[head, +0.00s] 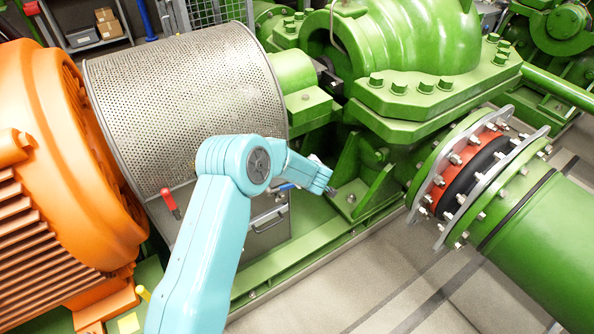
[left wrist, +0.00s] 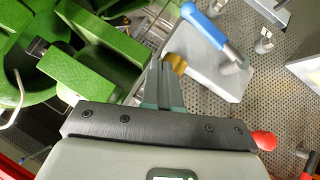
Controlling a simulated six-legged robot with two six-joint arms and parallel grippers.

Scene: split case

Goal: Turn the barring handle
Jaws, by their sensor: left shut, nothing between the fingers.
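My left gripper (head: 330,190) is shut and empty in the head view, in front of the green pump base and right of the steel guard box. Its closed fingers also show in the left wrist view (left wrist: 163,88). A handle with a blue grip (left wrist: 205,27) and metal shank sits on a grey plate just beyond the fingers, apart from them; in the head view its blue grip (head: 288,186) is partly behind my arm. A red-gripped handle (head: 170,203) stands on the guard's left side. I cannot tell which is the barring handle. My right gripper is not in view.
The perforated guard (head: 185,100) stands between an orange motor (head: 85,160) and the green pump (head: 400,45). A brass-coloured piece (left wrist: 175,63) lies close to the fingertips. A flanged green pipe (head: 550,235) is at right. The floor (head: 350,290) at the front is clear.

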